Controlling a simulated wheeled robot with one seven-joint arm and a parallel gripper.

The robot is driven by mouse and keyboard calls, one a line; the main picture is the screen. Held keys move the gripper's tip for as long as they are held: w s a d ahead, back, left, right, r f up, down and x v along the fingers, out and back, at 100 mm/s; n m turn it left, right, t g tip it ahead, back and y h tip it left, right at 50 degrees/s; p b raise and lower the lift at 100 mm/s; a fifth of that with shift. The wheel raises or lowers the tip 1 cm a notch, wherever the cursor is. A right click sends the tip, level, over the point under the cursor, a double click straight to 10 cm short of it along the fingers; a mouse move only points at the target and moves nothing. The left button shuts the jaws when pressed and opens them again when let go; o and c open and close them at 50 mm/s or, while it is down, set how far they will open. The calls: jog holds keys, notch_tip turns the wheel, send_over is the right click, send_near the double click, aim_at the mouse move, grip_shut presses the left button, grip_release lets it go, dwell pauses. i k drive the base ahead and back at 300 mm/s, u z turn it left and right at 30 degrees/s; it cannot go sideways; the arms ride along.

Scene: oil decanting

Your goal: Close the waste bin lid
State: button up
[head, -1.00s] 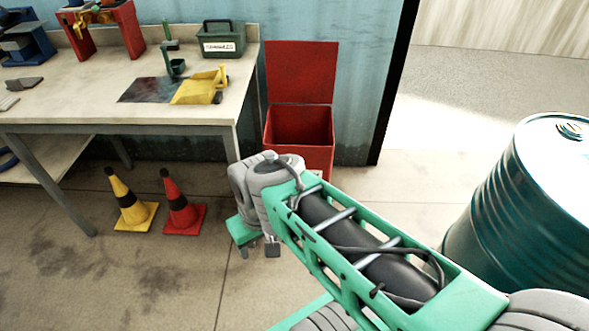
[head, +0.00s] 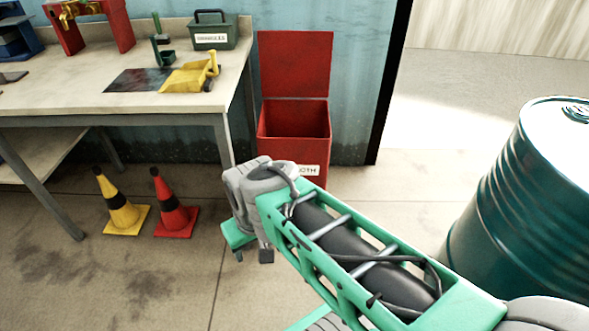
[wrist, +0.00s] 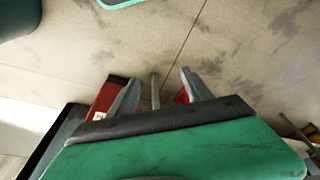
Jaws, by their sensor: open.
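The red waste bin (head: 312,150) stands on the floor against the blue wall, right of the workbench. Its lid (head: 296,64) is open and stands upright against the wall, and the inside shows dark. My gripper (head: 252,255) is in front of the bin and lower than its rim, apart from it, pointing down at the floor. In the wrist view my gripper (wrist: 158,92) is open with nothing between its fingers. A red piece with a white label, apparently the bin (wrist: 108,98), shows beside the left finger there.
A workbench (head: 60,107) with a green box (head: 215,38) and a yellow dustpan-like item (head: 188,76) stands left of the bin. A teal drum (head: 515,200) is at right.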

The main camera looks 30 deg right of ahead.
aim_at(293, 64)
jog(key=u, duration=0.05)
jog(key=k, duration=0.45)
jog(key=z, duration=1.1)
jog(key=i, duration=1.75)
jog(key=u, duration=0.2)
